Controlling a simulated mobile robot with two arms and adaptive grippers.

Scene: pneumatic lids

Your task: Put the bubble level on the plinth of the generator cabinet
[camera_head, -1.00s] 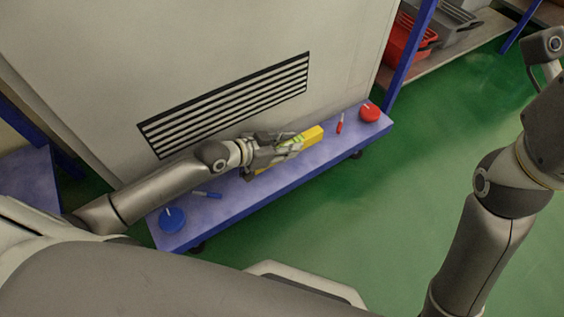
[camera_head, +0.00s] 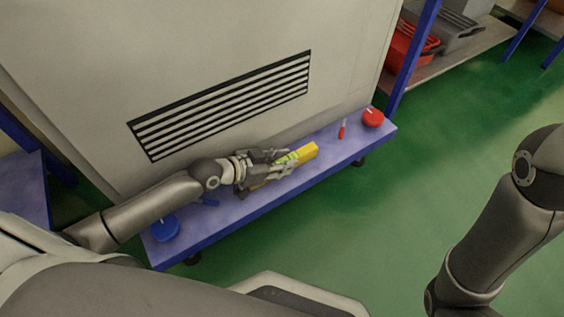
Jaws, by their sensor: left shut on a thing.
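The bubble level is a yellow bar (camera_head: 309,151) with a greenish vial part, in the middle of the head view. My left gripper (camera_head: 285,163) is shut on it, with the yellow end sticking out past the fingertips to the right. The plinth (camera_head: 230,212) is a long blue-violet ledge along the foot of the pale generator cabinet (camera_head: 210,50). The level is over the plinth's middle; I cannot tell whether it touches the surface. My right arm shows at the right edge, but its gripper is out of view.
On the plinth, a blue round object (camera_head: 165,228) and a partly hidden blue marker-like piece (camera_head: 209,201) lie at the left. A red stick-like piece (camera_head: 342,130) and a red round object (camera_head: 373,118) lie at the right. Green floor (camera_head: 370,220) is clear in front.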

